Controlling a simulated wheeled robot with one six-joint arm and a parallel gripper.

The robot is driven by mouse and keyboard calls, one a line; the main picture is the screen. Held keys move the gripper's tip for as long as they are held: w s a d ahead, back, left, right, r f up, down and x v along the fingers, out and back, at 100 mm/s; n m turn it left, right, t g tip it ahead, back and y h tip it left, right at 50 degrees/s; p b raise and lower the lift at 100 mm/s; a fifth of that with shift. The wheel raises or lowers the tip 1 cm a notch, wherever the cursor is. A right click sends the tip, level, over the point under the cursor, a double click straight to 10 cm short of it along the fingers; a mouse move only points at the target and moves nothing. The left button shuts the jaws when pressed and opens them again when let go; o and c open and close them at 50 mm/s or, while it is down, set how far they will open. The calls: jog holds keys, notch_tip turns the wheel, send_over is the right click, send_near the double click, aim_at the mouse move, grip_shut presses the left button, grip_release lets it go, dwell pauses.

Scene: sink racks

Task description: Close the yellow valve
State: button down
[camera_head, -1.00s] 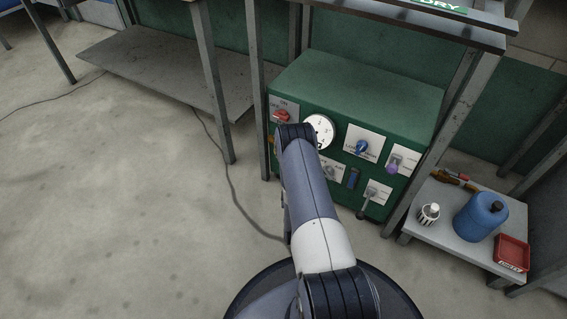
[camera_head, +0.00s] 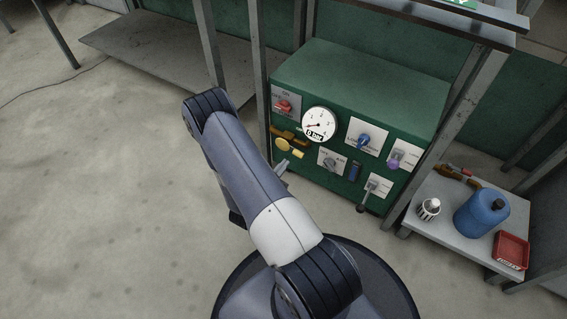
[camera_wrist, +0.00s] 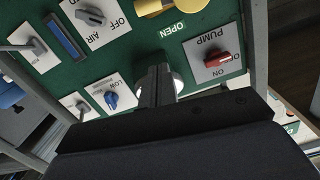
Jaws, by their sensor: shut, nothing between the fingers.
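The yellow valve (camera_head: 290,149) is on the left side of the green panel, below the red switch and left of the gauge. A darker yellow part (camera_head: 283,135) shows just above its yellow round part. In the wrist view, the yellow valve (camera_wrist: 190,5) is cut off by the top edge, near an OPEN label. My gripper (camera_wrist: 156,72) is shut and empty in the wrist view, overlapping the white gauge. In the head view, a grey tip of my gripper (camera_head: 283,167) shows just below the valve. My arm hides the rest. I cannot tell whether it touches anything.
A low table at right holds a blue jug (camera_head: 482,214) and red tray (camera_head: 511,251).

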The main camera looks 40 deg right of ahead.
jog(key=b, duration=0.2)
send_over(295, 154)
jog(key=s+a, duration=0.3)
jog(key=f, duration=0.1)
jog(key=d+f+b, duration=0.1)
jog(key=w+f+b, duration=0.1)
jog(key=shift+d+f, duration=0.25)
jog(key=shift+w+d+f+b, duration=0.1)
jog(key=shift+f+b, duration=0.2)
jog(key=shift+f, duration=0.15)
jog(key=shift+f+m, duration=0.45)
jog(key=shift+m, duration=0.15)
jog(key=w+a+f+m, duration=0.1)
jog(key=w+f+m, duration=0.3)
jog(key=m, duration=0.9)
notch_tip(295, 154, down, 4)
jog(key=shift+w+a+r+m+t+b, duration=0.1)
jog(key=shift+w+a+m+t+b, duration=0.05)
jog(key=shift+a+m+t+b, duration=0.2)
jog(key=shift+w+a, duration=0.1)
